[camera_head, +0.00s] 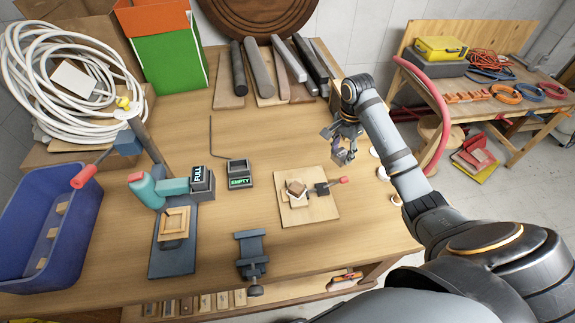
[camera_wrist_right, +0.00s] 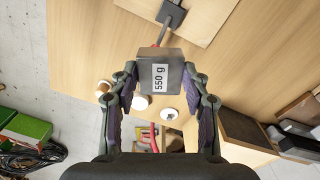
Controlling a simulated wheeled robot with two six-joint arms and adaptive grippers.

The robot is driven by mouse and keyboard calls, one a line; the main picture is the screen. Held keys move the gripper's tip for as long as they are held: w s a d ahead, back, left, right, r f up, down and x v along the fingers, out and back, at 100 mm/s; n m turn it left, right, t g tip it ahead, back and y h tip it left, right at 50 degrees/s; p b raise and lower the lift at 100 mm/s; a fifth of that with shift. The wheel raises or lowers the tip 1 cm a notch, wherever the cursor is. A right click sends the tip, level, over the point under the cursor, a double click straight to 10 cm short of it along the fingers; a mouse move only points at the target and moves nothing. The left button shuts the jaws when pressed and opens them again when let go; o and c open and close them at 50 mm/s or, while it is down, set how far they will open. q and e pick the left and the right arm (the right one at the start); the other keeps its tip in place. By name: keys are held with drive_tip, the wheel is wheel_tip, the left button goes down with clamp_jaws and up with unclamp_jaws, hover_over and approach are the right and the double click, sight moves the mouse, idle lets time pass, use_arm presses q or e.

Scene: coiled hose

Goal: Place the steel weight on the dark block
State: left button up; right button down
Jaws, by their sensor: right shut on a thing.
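The steel weight (camera_wrist_right: 160,72) is a grey block labelled "550 g". In the right wrist view it sits between the fingers of my right gripper (camera_wrist_right: 160,90), which is shut on it. In the head view my right gripper (camera_head: 342,146) hangs over the right part of the bench; the weight is hard to make out there. A dark block marked EMPTY (camera_head: 240,176) stands mid-bench, left of this gripper. Another dark block marked FULL (camera_head: 202,180) is further left, by a teal-handled device. I cannot tell which one the task means. My left gripper is not in view.
A wooden board (camera_head: 293,214) with a red-tipped clamp (camera_head: 322,188) lies below-left of my right gripper. A small vise (camera_head: 251,252) is at the front edge. Several bars (camera_head: 258,70) lie at the back. White discs (camera_head: 374,152) lie near the right edge. A blue bin (camera_head: 45,225) stands left.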

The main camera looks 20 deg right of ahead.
drive_tip(key=shift+d+r, duration=0.15)
drive_tip(key=shift+r, duration=0.25)
drive_tip(key=shift+s+a, duration=0.3)
drive_tip(key=shift+a, duration=0.25)
drive_tip(key=a+f, duration=0.2)
drive_tip(key=a, duration=0.2)
drive_tip(key=b, duration=0.6)
hover_over(297, 187)
drive_tip(key=f, duration=0.6)
drive_tip(key=shift+s+d+f, duration=0.1)
drive_tip(key=shift+d+f, duration=0.25)
drive_tip(key=shift+a, duration=0.1)
drive_tip(key=shift+f, duration=0.15)
drive_tip(key=f, duration=0.1)
drive_tip(key=a+f, duration=0.1)
drive_tip(key=f, duration=0.1)
drive_tip(key=shift+f+b, duration=0.1)
drive_tip(key=shift+b, duration=0.2)
drive_tip(key=shift+f, duration=0.25)
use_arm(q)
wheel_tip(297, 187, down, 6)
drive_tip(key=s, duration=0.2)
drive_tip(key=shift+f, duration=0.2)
use_arm(e)
drive_tip(key=shift+d, duration=0.15)
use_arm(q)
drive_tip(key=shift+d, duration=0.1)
